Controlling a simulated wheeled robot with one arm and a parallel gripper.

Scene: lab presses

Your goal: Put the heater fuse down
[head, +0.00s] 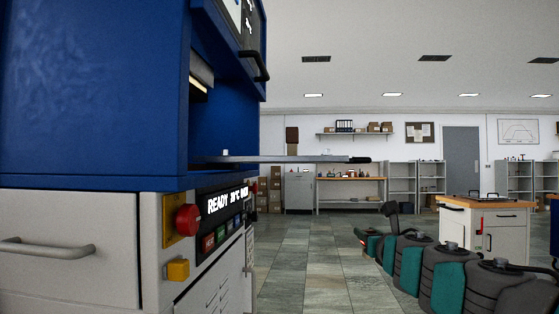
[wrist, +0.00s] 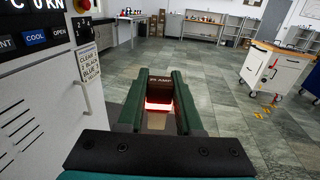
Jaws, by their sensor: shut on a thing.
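My gripper (wrist: 160,86) is in the middle of the wrist view, its two green fingers pointing forward over the floor. It is shut on the heater fuse (wrist: 160,80), a small dark block with lettering that seems to end in "AMP". A red glow and a pale patch show between the fingers, behind the block. The gripper is in free air, with no surface visible directly under the fuse. In the head view my arm reaches in from the lower right, and the fuse cannot be made out there.
A blue and grey press (head: 95,100) stands close on the left, with a red button (head: 187,220) and a lit "READY" display (head: 227,202). Its flat plate (head: 290,159) juts out rightward. A wood-topped cabinet (head: 487,228) stands at right. Tiled floor (head: 310,270) between is clear.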

